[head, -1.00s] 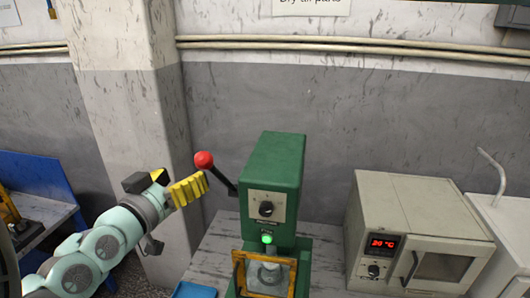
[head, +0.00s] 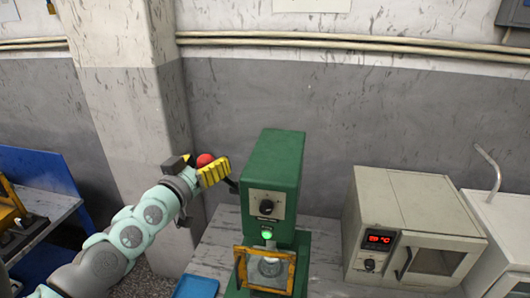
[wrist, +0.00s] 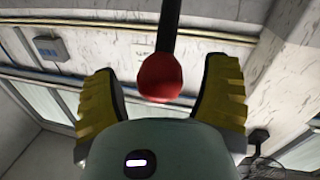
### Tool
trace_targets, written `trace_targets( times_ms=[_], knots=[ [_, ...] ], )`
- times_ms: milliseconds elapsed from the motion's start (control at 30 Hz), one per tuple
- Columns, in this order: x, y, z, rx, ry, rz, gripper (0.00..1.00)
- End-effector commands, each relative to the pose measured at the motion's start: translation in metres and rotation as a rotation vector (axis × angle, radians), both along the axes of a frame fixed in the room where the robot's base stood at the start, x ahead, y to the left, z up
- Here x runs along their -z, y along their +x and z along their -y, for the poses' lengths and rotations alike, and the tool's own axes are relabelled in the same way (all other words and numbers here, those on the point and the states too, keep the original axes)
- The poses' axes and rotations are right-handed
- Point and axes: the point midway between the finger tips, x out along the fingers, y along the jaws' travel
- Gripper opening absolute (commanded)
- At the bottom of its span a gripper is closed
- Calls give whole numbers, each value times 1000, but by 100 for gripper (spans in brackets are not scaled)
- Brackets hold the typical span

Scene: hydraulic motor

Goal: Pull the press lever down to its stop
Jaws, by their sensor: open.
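The green press (head: 270,170) stands on the bench in the head view, with a dial and a lit green button on its front. Its lever has a red ball knob (head: 206,160) at the upper left end, and the knob is partly hidden by my gripper. My gripper (head: 214,172) has yellow ribbed fingers and is at the knob. In the wrist view the red knob (wrist: 160,78) on its dark rod (wrist: 167,28) lies between the two open yellow fingers (wrist: 165,95), with a gap on both sides.
A yellow-framed guard (head: 265,270) is at the press's lower front. A beige oven (head: 410,220) with a red display stands to the right. A blue tray (head: 196,287) lies left of the press. A concrete pillar (head: 140,110) rises behind my arm.

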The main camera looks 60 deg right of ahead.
Motion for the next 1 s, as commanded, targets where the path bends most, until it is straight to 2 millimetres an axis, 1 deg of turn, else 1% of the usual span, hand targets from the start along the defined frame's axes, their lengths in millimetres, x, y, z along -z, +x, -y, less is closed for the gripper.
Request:
trace_targets(
  times_ms=[100,333,367,1000],
  knots=[
    [0,-2,3,4,1,-1,75],
    [1,-1,3,4,1,0,75],
    [1,-1,3,4,1,0,76],
    [0,-1,3,2,1,0,10]
  ],
)
